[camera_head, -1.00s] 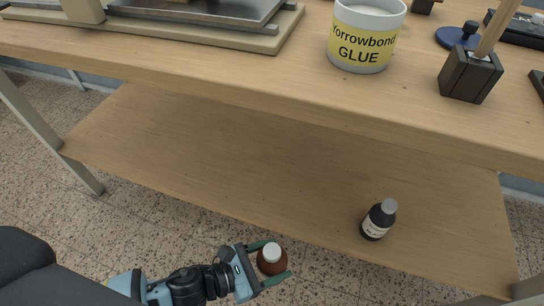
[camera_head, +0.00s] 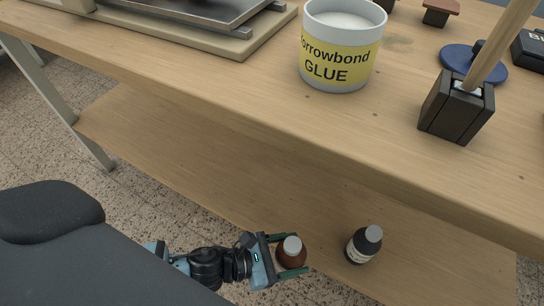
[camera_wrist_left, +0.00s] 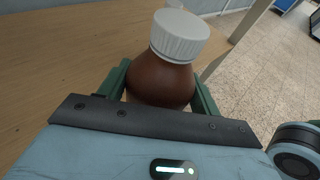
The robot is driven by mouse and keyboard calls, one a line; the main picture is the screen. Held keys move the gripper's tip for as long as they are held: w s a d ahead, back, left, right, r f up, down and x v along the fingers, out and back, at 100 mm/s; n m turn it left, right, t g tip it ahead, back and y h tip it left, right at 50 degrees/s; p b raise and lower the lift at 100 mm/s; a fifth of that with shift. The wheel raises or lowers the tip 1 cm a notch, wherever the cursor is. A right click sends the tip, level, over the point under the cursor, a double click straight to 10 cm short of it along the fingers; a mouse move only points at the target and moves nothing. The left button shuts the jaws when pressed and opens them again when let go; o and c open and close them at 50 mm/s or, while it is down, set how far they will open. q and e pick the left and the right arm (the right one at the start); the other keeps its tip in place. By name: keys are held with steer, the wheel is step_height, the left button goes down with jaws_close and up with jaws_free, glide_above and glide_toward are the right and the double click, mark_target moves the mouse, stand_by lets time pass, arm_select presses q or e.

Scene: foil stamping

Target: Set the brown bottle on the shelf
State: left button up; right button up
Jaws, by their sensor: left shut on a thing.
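The brown bottle (camera_head: 291,254) with a white cap is held between the green fingers of my left gripper (camera_head: 291,253), at the front edge of the lower shelf (camera_head: 200,160) in the head view. In the left wrist view the bottle (camera_wrist_left: 160,80) sits between both fingers (camera_wrist_left: 162,88), cap up and slightly tilted in the picture. The wooden shelf (camera_wrist_left: 60,60) shows behind and to the left of it. I cannot tell whether the bottle's base touches the shelf. My right gripper is not in view.
A black bottle with a grey cap (camera_head: 364,245) stands on the lower shelf just right of the brown bottle. The tabletop (camera_head: 220,75) overhangs the shelf and bears a glue pot (camera_head: 341,50) and a dark brush holder (camera_head: 455,107). The shelf's left part is bare.

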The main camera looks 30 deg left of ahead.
arm_select(q)
steer(key=shift+d, duration=0.1)
